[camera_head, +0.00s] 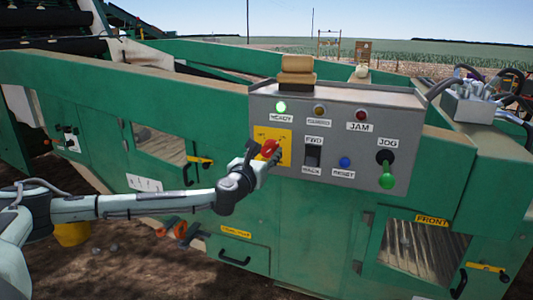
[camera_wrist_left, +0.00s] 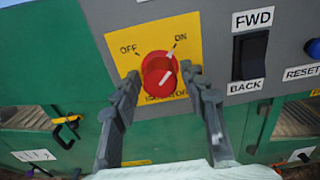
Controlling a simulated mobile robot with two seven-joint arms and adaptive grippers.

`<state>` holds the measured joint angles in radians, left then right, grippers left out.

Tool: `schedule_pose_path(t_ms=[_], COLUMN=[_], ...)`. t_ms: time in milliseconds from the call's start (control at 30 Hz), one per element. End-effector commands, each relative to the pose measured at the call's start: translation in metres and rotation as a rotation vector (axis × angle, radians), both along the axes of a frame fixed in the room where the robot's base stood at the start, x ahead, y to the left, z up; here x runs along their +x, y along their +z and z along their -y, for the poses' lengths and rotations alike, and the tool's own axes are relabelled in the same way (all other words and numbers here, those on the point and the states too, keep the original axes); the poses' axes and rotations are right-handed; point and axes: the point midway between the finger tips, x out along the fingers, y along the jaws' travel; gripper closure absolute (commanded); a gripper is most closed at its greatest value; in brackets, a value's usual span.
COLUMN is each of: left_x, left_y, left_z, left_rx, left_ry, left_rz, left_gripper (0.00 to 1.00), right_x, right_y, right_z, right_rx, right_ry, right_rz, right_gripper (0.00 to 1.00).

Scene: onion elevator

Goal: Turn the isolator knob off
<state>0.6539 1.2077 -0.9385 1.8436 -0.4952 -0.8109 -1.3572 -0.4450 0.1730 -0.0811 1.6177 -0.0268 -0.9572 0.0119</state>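The red isolator knob (camera_head: 269,147) sits on a yellow plate (camera_head: 285,133) at the left of the grey control panel. In the left wrist view the knob (camera_wrist_left: 160,74) has OFF printed at upper left and ON at upper right. Its white mark slants up and right, towards ON. My left gripper (camera_head: 262,154) is at the knob. In the left wrist view my left gripper (camera_wrist_left: 160,76) is open, with one fingertip on each side of the knob. The gaps look very narrow; contact is unclear. My right gripper is out of view.
A green READY lamp (camera_head: 281,107) glows above. Red-orange handles (camera_head: 178,229) stick out below my left forearm.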

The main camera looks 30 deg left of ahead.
Motion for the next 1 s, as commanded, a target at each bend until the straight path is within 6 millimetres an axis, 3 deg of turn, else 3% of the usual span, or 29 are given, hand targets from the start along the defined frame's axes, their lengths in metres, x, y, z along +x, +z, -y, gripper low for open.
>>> schedule_pose_path(t_ms=[33, 300, 733, 1000], left_x=[0.000, 0.000, 0.000, 0.000], left_y=[0.000, 0.000, -0.002, -0.002], left_z=[0.000, 0.000, 0.000, 0.000], left_rx=[0.000, 0.000, -0.105, -0.320], left_ry=[0.000, 0.001, 0.000, 0.001], left_rz=[0.000, 0.000, 0.024, 0.076], left_gripper=[0.66, 0.98, 0.98, 0.98], right_x=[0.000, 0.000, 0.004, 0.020], right_y=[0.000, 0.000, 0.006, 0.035], right_z=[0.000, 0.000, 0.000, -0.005], right_rx=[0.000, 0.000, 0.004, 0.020], right_ry=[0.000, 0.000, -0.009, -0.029], right_rz=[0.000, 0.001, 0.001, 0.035], right_gripper=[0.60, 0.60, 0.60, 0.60])
